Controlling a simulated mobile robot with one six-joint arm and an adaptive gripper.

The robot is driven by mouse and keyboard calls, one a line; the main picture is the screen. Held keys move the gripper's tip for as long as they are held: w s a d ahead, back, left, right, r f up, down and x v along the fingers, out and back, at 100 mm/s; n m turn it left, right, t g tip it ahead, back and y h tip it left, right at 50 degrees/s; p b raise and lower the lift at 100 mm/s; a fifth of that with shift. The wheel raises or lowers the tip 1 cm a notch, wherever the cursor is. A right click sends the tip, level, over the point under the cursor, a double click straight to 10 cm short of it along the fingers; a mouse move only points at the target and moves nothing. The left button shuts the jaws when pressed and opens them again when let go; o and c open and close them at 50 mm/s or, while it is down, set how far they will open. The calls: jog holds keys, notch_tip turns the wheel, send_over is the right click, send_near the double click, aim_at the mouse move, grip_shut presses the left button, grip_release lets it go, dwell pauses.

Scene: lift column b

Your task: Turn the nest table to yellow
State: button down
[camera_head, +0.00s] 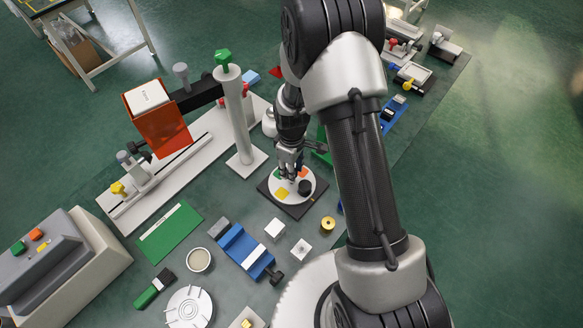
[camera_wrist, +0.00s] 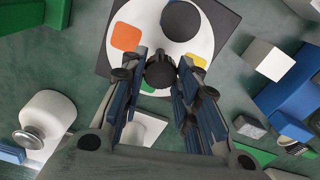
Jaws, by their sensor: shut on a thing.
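The nest table is a round white disc (camera_head: 291,198) on a dark square base (camera_head: 297,211). In the wrist view the disc (camera_wrist: 118,60) carries an orange patch (camera_wrist: 126,37), a yellow patch (camera_wrist: 197,62), a partly hidden green patch (camera_wrist: 147,87) and a large black round nest or piece (camera_wrist: 182,20). The yellow patch (camera_head: 281,194) faces the near left in the head view. My gripper (camera_wrist: 160,75) points down at the disc's edge, its fingers shut on a dark round knob (camera_wrist: 160,72). In the head view my gripper (camera_head: 290,165) hides part of the disc.
A grey post (camera_head: 236,115) with a green top stands left of the disc. A blue vice-like block (camera_head: 244,250), white cubes (camera_head: 275,228) and a yellow ring (camera_head: 328,223) lie nearer. In the wrist view a white rounded object (camera_wrist: 47,115) stands left of my fingers.

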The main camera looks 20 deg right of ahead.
jog(key=shift+n, duration=4.5)
jog(key=shift+s+n, duration=0.1)
jog(key=shift+n, duration=4.3)
jog(key=c, duration=1.2)
grip_release()
